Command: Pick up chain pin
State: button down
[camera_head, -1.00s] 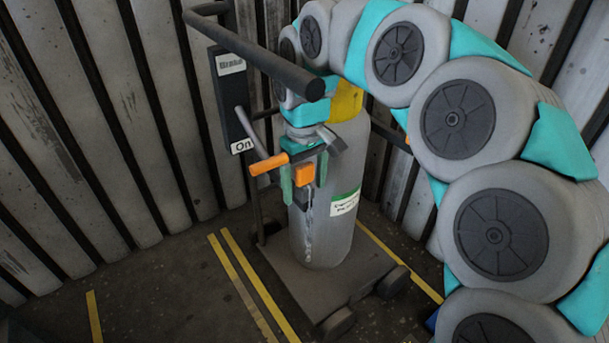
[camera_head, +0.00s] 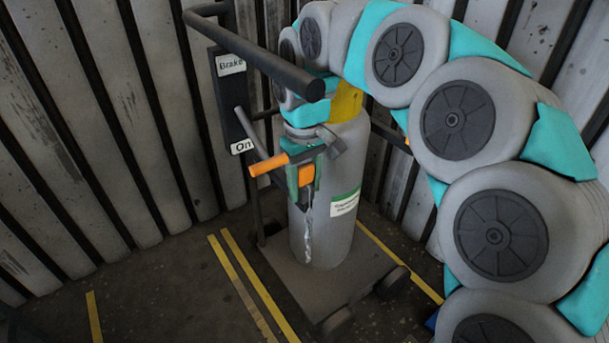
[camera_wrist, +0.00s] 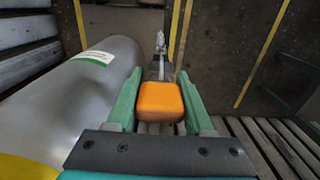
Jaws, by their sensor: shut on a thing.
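The chain pin has an orange block-shaped head (camera_head: 306,175), with a chain (camera_head: 309,222) hanging below it in front of the grey cylinder. In the wrist view the orange head (camera_wrist: 160,101) sits between the two green fingers, and the chain (camera_wrist: 160,45) runs away beyond it. My gripper (camera_head: 303,188) is shut on the orange head; it also shows in the wrist view (camera_wrist: 160,108). What lies behind the head is hidden.
A grey gas cylinder (camera_head: 340,215) with a green-and-white label stands on a trolley (camera_head: 335,285). The trolley's dark handle bar (camera_head: 250,55) and a "Brake / On" panel (camera_head: 232,105) with a lever are close to my arm. Floor at left is clear.

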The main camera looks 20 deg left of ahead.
aim_at(306, 164)
jog(key=shift+r, duration=0.15)
notch_tip(306, 164, up, 10)
jog(key=shift+f, duration=0.15)
dwell(0.6)
jog(key=shift+w+d, duration=0.1)
dwell(0.4)
